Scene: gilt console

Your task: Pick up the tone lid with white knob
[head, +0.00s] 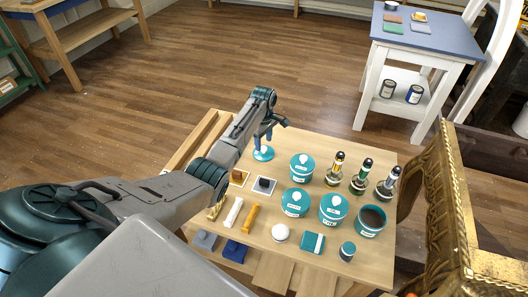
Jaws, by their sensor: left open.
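A teal lid with a white knob (263,154) lies by itself on the wooden table, near its far left part. My left gripper (265,137) is open and points down just above the lid, its fingers close to the knob. Whether the fingers touch the knob is too small to tell. An open teal pot with dark content (371,221) stands at the right of the table. My right gripper is not in view.
Several lidded teal pots, one of them here (302,168), stand mid-table beside bottles with dark tops (359,182). A gilt console (455,210) stands at the right edge. The tabletop (318,145) beyond the pots is clear.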

